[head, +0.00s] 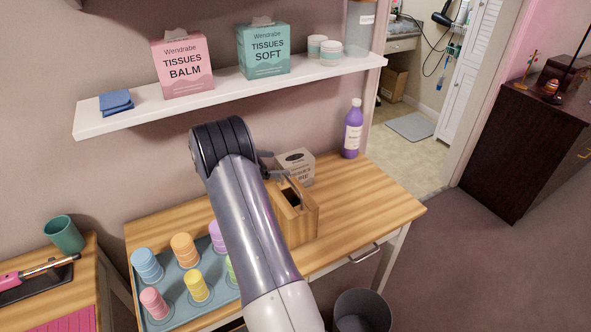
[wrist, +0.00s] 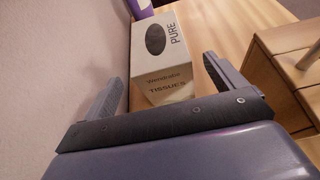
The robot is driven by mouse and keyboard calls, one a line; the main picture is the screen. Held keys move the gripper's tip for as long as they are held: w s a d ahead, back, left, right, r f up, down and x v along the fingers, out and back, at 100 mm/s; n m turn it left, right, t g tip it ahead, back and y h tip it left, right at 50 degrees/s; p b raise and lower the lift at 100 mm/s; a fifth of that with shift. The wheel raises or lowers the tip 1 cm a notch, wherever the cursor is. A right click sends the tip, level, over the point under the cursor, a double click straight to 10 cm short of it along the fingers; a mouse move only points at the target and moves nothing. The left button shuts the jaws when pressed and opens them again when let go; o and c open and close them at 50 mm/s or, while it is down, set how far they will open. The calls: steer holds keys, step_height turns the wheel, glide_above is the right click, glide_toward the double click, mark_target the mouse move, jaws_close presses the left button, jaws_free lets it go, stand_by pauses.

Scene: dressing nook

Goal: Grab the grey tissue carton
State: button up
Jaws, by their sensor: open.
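The grey tissue carton (head: 298,165) stands on the wooden table near the wall, partly hidden behind my arm and a wooden holder in the head view. In the wrist view the carton (wrist: 159,55) shows its top with a dark oval opening and the words PURE and TISSUES. My gripper (wrist: 162,88) is open, with one finger to the left and one to the right of the carton's near side. The carton lies just ahead of the fingers, and nothing is held. In the head view the gripper is mostly hidden by my arm.
A wooden holder (head: 303,222) with a slot stands close to the right of the gripper. A purple bottle (head: 352,130) stands behind the carton. A tray (head: 165,318) with several coloured cups is at left. A shelf (head: 235,95) with pink and teal tissue boxes hangs above.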

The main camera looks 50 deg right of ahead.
mark_target(291, 166)
steer(key=x, duration=0.3)
steer(key=p+x, duration=0.1)
steer(key=x, duration=0.3)
steer(key=shift+a+f, duration=0.1)
steer(key=shift+f, duration=0.35)
steer(key=c, duration=1.1)
steer(key=shift+o, duration=0.2)
